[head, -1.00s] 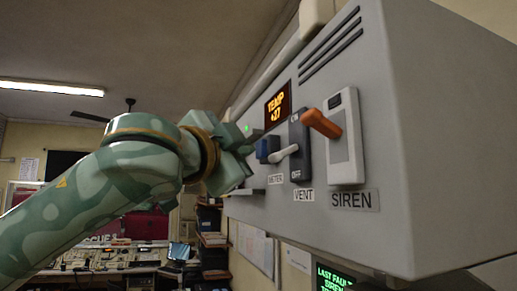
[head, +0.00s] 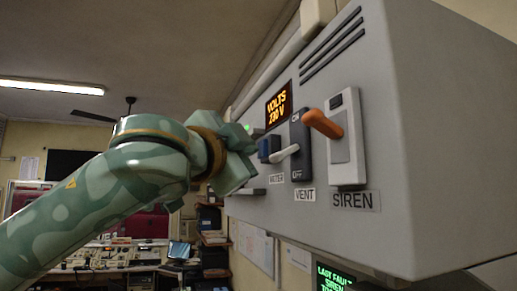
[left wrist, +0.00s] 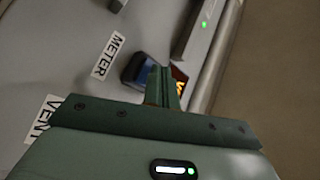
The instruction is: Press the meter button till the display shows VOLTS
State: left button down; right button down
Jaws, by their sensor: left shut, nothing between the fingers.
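The amber display (head: 279,105) on the grey console reads VOLTS 230 V. The blue meter button (head: 265,148) sits below it, above the METER label. My left gripper (head: 246,160) is close to the button, on its left side in the head view. In the left wrist view, my shut, empty fingers (left wrist: 163,88) overlap the right side of the blue button (left wrist: 138,70). I cannot tell whether they touch it. Part of the display (left wrist: 180,82) shows behind the fingers. My right gripper is not in view.
Right of the button are the VENT switch (head: 301,146) with its pale lever (head: 284,153), and the SIREN switch (head: 347,142) with an orange lever (head: 323,124). The console's grey face (head: 385,150) is bare further right. A green screen (head: 332,279) shows below.

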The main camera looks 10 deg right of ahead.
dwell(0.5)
pick_arm(q)
jog(key=shift+s+a, duration=0.15)
jog(key=shift+a, duration=0.5)
jog(key=shift+a, duration=0.1)
jog(key=a, duration=0.2)
jog(key=s+a+b, duration=0.1)
jog(key=a, duration=0.1)
jog(key=shift+a, duration=0.35)
dwell(0.4)
